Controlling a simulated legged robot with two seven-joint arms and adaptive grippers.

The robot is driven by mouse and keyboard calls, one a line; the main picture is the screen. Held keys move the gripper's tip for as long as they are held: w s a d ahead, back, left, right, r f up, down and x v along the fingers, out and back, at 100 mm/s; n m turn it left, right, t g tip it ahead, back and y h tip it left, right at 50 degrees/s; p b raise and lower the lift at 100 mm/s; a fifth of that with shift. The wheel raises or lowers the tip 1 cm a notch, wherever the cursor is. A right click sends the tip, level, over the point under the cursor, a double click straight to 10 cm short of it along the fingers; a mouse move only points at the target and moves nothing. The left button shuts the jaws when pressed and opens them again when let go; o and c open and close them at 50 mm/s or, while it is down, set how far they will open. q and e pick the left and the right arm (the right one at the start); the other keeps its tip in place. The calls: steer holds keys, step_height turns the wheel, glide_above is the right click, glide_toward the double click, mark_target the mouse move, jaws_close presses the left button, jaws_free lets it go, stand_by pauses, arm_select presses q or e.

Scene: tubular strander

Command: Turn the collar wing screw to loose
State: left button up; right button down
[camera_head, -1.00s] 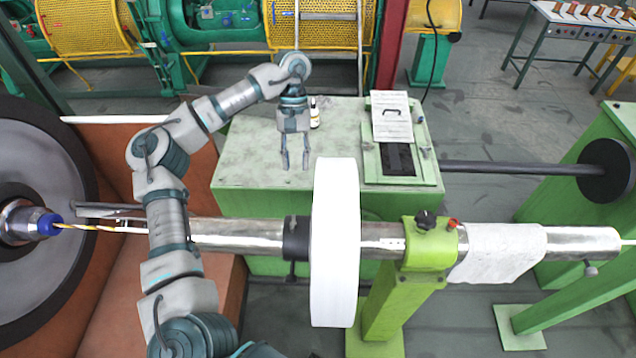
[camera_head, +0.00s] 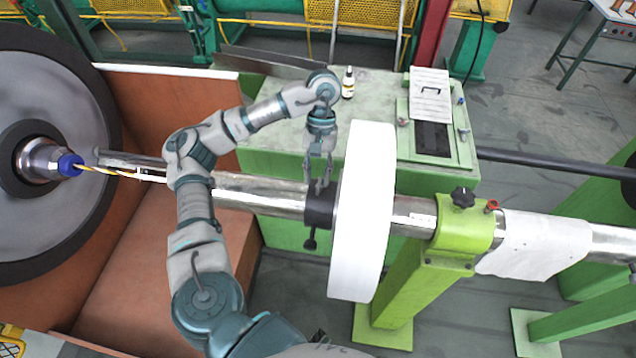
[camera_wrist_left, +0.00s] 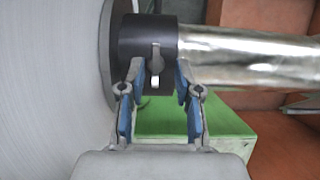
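The black collar (camera_head: 319,207) sits on the steel tube, against the left face of the large white disc. It also shows in the wrist view (camera_wrist_left: 134,38). A small grey wing screw (camera_wrist_left: 156,62) stands on the collar there, between my fingertips. My left gripper (camera_head: 319,184) reaches down from above to the collar. In the wrist view its two fingers (camera_wrist_left: 160,82) are apart on either side of the wing screw, with visible gaps. A dark screw (camera_head: 310,239) hangs below the collar in the head view. My right gripper is out of view.
The white disc (camera_head: 364,210) is close beside my left gripper. The steel tube (camera_head: 260,195) runs across to a green bracket with a black knob (camera_head: 463,197). A green cabinet (camera_head: 385,110) with a small bottle (camera_head: 348,83) stands behind. A big grey wheel (camera_head: 50,100) is at left.

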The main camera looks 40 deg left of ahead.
arm_select(q)
steer(key=shift+s+f, duration=0.1)
steer(key=shift+f, duration=0.4)
steer(key=shift+d+f, duration=0.1)
steer(key=shift+d, duration=0.4)
jaws_close()
steer(key=shift+a, duration=0.2)
